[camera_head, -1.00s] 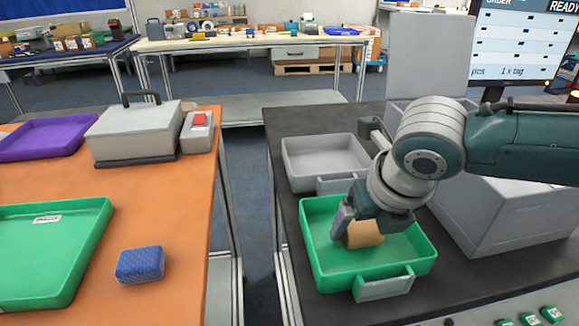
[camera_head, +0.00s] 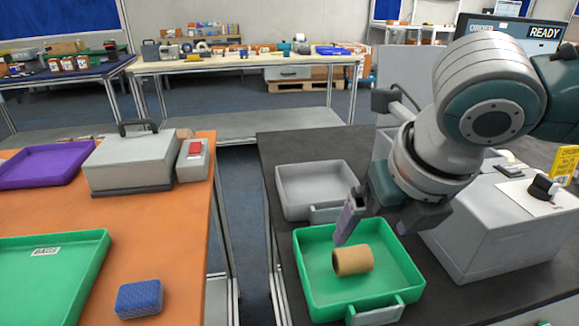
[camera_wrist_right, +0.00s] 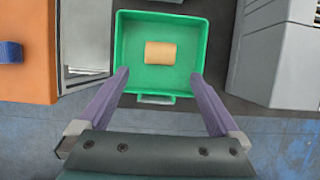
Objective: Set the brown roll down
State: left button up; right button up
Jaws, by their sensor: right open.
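The brown roll (camera_head: 353,260) lies on its side in the green tray (camera_head: 318,301) on the dark table at the right. The right wrist view also shows the roll (camera_wrist_right: 171,53) lying inside the green tray (camera_wrist_right: 124,47). My right gripper (camera_head: 392,226) is open and empty above the tray, apart from the roll. In the right wrist view its two purple fingers (camera_wrist_right: 162,88) are spread wide, with the roll beyond their tips. My left gripper is not in view.
A grey tray (camera_head: 281,190) sits directly behind the green one. A large grey machine (camera_head: 500,235) stands close on the right. At the left, an orange table (camera_head: 190,240) holds a blue block (camera_head: 139,298) and other trays. A gap separates the tables.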

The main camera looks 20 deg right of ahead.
jog(key=s+a+m+y, duration=0.3)
jog(key=s+a+m, duration=0.7)
jog(key=m, duration=0.5)
jog(key=s+d+f+m+h, duration=0.1)
jog(key=s+d+m, duration=0.3)
jog(key=m, duration=1.2)
jog(key=s, duration=0.3)
jog(key=shift+d+f+g+h, duration=0.2)
jog(key=shift+d+g+h, duration=0.1)
jog(key=shift+d+h, duration=0.1)
